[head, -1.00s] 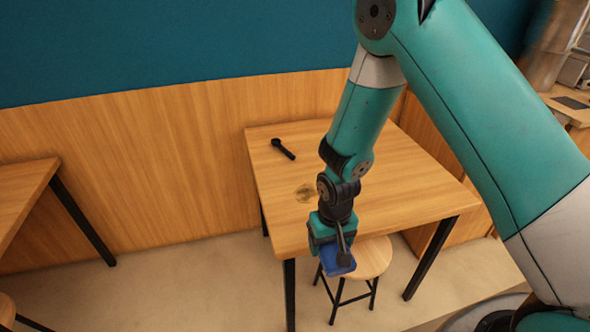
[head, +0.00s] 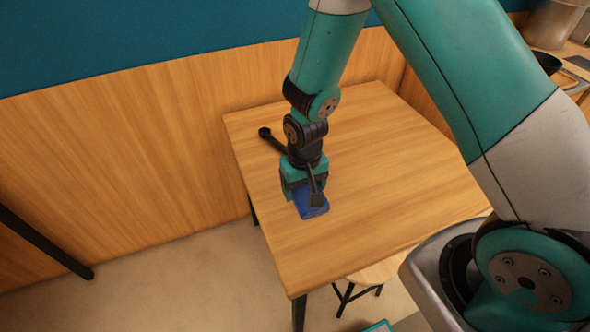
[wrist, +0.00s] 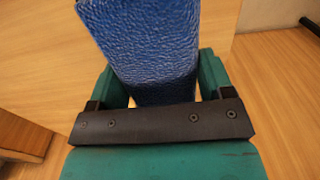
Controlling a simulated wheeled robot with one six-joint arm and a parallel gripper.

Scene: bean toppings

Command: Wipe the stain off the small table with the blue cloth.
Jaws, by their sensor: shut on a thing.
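My gripper (head: 306,190) is shut on the blue cloth (head: 312,212) above the left part of the small wooden table (head: 390,190). The cloth also fills the upper middle of the wrist view (wrist: 150,50). I cannot tell whether the cloth touches the tabletop. The stain does not show in either view now; the gripper, the wrist and the cloth cover part of the tabletop.
A round stool (head: 375,274) stands under the table's near edge. The wood-panelled wall (head: 130,150) is behind. The right half of the tabletop looks clear.

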